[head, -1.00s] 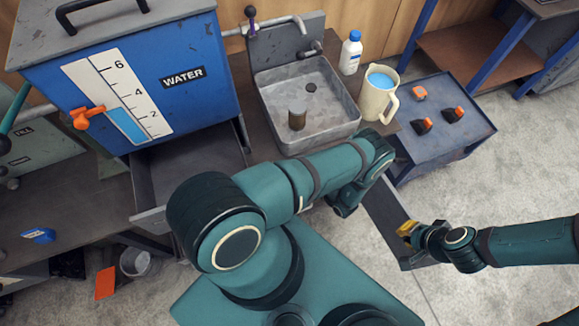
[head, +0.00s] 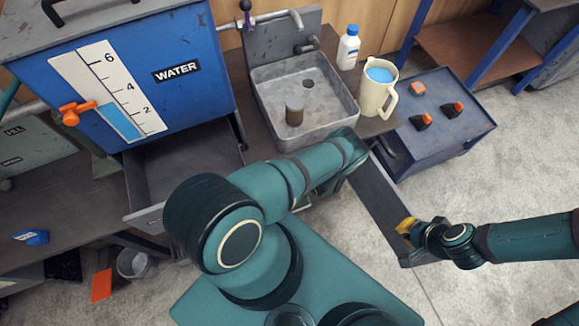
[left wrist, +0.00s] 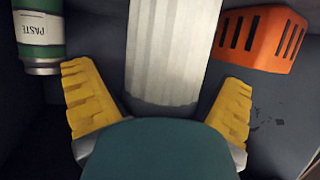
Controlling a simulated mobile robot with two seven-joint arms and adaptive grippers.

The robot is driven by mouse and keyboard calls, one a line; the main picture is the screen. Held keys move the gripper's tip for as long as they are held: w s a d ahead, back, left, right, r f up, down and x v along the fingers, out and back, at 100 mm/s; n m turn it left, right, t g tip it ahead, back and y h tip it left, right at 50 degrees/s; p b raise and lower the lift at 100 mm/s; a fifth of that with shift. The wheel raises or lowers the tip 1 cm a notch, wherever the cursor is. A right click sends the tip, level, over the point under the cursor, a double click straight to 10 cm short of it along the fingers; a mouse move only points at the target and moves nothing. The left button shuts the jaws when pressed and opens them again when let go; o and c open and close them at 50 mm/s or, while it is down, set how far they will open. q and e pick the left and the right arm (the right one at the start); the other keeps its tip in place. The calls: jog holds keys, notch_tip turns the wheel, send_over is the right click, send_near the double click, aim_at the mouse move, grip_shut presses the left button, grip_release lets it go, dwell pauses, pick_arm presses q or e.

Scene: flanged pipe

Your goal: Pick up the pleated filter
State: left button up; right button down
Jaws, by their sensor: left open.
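The pleated filter (left wrist: 168,50), a white ridged cylinder, stands out in the left wrist view, between the two yellow fingers of my left gripper (left wrist: 157,76). The fingers are spread, with a gap visible on each side of it. In the head view my left forearm hides the left gripper and the filter. My right gripper (head: 406,228) is at the outer end of a long dark drawer (head: 385,200); its finger opening is too small to judge.
Above are the sink (head: 335,120), a jug (head: 372,100) and a white bottle (head: 348,50).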

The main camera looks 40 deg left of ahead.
pick_arm(q)
jog(key=c, duration=1.4)
jog(key=shift+r, duration=0.45)
jog(key=r+p, duration=0.1)
jog(key=r, duration=0.2)
jog(key=shift+d+p, duration=0.2)
jog(key=shift+p, duration=0.1)
jog(key=d, duration=0.5)
jog(key=s+d, duration=0.1)
jog(key=d, duration=0.5)
jog(key=s+d, duration=0.1)
jog(key=d, duration=0.5)
jog(key=shift+s+d+f, duration=0.2)
jog(key=shift+d, duration=0.05)
